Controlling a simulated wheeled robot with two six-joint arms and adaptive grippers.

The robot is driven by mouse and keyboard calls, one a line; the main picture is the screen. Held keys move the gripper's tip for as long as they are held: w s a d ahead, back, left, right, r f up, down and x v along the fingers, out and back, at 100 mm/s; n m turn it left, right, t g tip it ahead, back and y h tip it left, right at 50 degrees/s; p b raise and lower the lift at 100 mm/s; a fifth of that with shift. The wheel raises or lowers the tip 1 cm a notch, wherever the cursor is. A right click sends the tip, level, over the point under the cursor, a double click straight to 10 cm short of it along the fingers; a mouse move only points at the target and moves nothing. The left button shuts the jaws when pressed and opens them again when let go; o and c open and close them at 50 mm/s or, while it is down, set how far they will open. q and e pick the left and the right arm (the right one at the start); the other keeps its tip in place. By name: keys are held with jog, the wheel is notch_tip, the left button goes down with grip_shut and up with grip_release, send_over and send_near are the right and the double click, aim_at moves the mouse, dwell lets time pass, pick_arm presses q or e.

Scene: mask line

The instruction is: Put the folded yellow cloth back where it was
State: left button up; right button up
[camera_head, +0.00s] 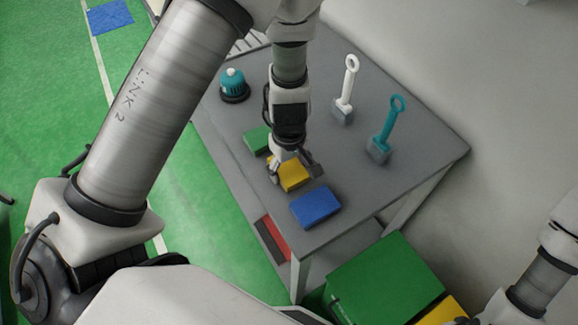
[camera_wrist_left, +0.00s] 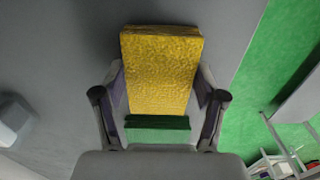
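The folded yellow cloth (camera_head: 292,174) lies in a row between a green cloth (camera_head: 257,140) and a blue cloth (camera_head: 315,207) on the grey table. My left gripper (camera_head: 294,172) points down over the yellow cloth, one finger at each side. In the left wrist view the yellow cloth (camera_wrist_left: 160,70) fills the space between the fingertips (camera_wrist_left: 161,78), which appear to touch its sides. Whether it rests on the table or is just above it is hard to tell. The green cloth (camera_wrist_left: 157,127) shows close by the palm. My right gripper is outside the head view.
The grey table (camera_head: 400,185) also holds a teal round-topped object (camera_head: 233,86) and two upright handled tools, white (camera_head: 347,85) and teal (camera_head: 387,128). A green box (camera_head: 385,280) stands beside the table's near edge. Clear tabletop lies right of the cloths.

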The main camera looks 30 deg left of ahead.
aim_at(290, 168)
pick_arm(q)
jog(key=shift+o, duration=1.4)
jog(key=shift+r, duration=0.15)
notch_tip(290, 168, up, 4)
jog(key=shift+w+r+p, duration=0.1)
jog(key=shift+r+p, duration=0.15)
jog(key=shift+p, duration=0.7)
notch_tip(290, 168, up, 8)
jog(key=shift+f, duration=0.25)
